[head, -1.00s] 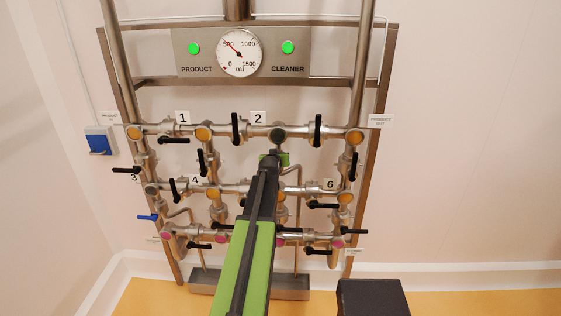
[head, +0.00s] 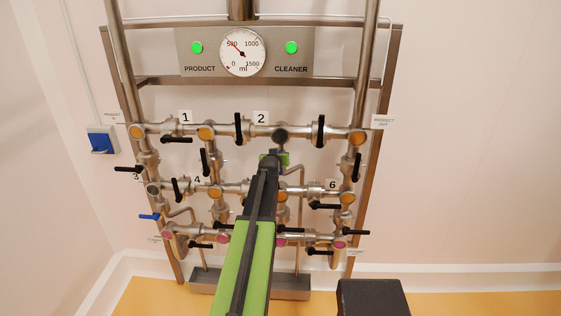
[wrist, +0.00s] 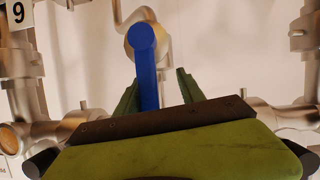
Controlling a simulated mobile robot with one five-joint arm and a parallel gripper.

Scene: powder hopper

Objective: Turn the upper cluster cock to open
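A blue cock handle (wrist: 146,62) stands in the wrist view, its round top in front of a metal valve body and its lower part reaching down between my fingers. My gripper (wrist: 158,90) is open around it, with the left green finger close beside the handle and a gap to the right finger. I cannot tell if the left finger touches it. In the head view my gripper (head: 274,158) is at the middle of the pipe frame, below the upper pipe row. A bit of blue shows there; my arm hides most of the cock.
Several black-handled cocks, such as one on the upper row (head: 239,128), surround my gripper on the pipe frame (head: 389,95). Another blue handle (head: 149,216) is at the lower left. A gauge (head: 243,52) sits between two green lamps above. Pipes flank the gripper closely.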

